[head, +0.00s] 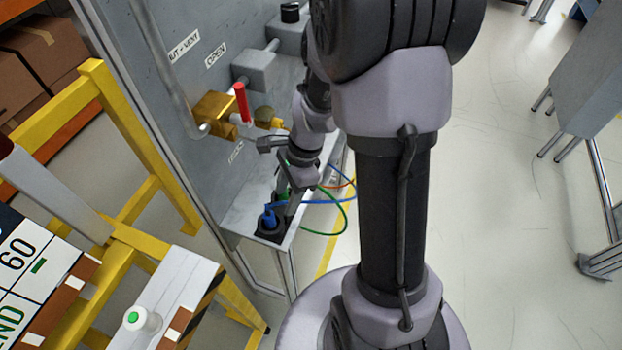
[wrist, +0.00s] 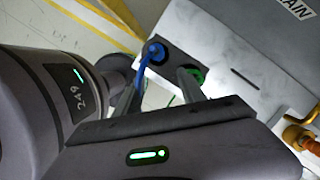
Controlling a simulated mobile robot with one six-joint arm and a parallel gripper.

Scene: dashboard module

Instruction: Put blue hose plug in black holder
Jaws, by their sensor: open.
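The blue hose plug (head: 268,219) stands in the black holder (head: 268,237) on the grey ledge. In the wrist view the blue plug (wrist: 155,54) shows at the black holder (wrist: 181,57), beside the tip of one finger; its lower end and how deep it sits are hidden. My gripper (head: 284,203) is over the ledge, pointing down close to the plug. In the wrist view my gripper (wrist: 164,70) has its two fingers spread apart, with nothing visibly clamped between them. I cannot tell whether a finger touches the plug.
A green plug (wrist: 197,74) is near the other fingertip. Blue, green and orange hoses loop off the ledge (head: 240,218) to the right. A grey panel with a red-handled valve (head: 241,102) stands behind.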

